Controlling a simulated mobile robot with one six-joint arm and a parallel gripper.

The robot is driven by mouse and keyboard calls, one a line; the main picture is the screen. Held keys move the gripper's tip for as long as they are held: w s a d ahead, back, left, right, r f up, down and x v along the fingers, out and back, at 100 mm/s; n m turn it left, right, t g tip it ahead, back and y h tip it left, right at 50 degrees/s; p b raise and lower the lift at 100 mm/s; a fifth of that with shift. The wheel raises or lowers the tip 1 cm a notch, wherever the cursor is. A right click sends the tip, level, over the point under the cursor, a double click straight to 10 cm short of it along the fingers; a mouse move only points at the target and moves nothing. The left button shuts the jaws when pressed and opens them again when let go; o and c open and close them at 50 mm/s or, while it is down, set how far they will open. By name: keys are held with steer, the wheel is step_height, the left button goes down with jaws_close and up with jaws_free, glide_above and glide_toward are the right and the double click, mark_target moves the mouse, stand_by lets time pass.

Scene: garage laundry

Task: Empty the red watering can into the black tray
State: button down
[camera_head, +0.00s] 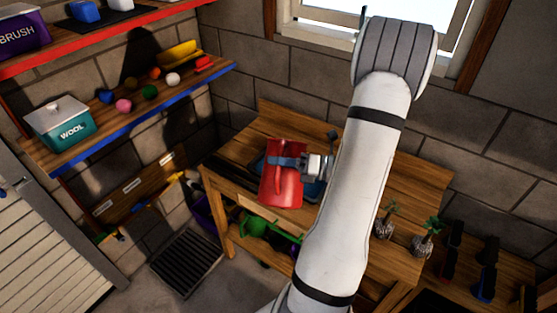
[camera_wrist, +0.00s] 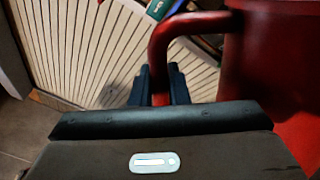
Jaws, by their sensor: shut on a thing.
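The red watering can (camera_head: 283,190) is at my gripper (camera_head: 287,162), over the wooden workbench in the head view. In the wrist view my gripper (camera_wrist: 160,88) is shut on the can's red handle (camera_wrist: 160,50), with a dark finger on each side. The can's red body (camera_wrist: 275,50) fills the right of that view. I cannot tell whether the can touches anything beneath it, and its inside does not show. A long dark flat thing (camera_head: 226,183) lies along the bench's left side; I cannot tell whether it is the black tray.
Something blue (camera_head: 315,190) lies partly hidden behind the can. Two small potted plants (camera_head: 384,227) stand at the bench's right. A shelf with a teal WOOL box (camera_head: 62,127) and several balls is at the left. A dark grate (camera_head: 186,262) lies on the floor.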

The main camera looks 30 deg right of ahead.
mark_target(282, 145)
steer(key=shift+w+d+r+m+p, duration=0.85)
steer(key=shift+w+d+p, duration=0.25)
steer(key=shift+p, duration=0.6)
steer(key=shift+w+d, duration=0.15)
steer(key=shift+m, duration=0.95)
steer(key=shift+w+d+r, duration=1.35)
steer(key=shift+r, duration=0.2)
